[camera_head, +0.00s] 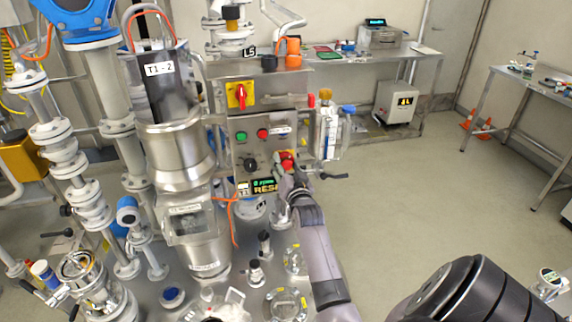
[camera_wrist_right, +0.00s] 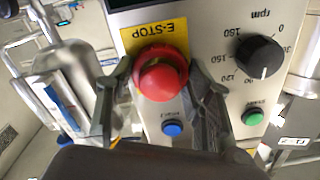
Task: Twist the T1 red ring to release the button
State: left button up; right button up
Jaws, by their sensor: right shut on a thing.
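The T1 E-stop is a red button with a red ring around its base, on a yellow E-STOP label (camera_wrist_right: 142,36). In the right wrist view the red button (camera_wrist_right: 163,82) and the red ring (camera_wrist_right: 160,54) sit between the fingers of my right gripper (camera_wrist_right: 162,88). One finger is on each side, and the gripper is shut on the ring. In the head view my right gripper (camera_head: 289,172) is at the lower right of the steel control panel (camera_head: 240,148), partly hiding the red button (camera_head: 287,157). My left gripper is not in view.
The black rpm knob (camera_wrist_right: 259,56), a green button (camera_wrist_right: 252,116) and a blue button (camera_wrist_right: 172,128) are close to the fingers. The vessel labelled T1 - 2 (camera_head: 166,125) stands left of the panel. A lit display (camera_head: 264,186) is below.

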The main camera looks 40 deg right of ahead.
jog(key=shift+m, duration=0.9)
jog(key=o, duration=1.1)
jog(key=shift+o, duration=0.2)
jog(key=v, duration=1.2)
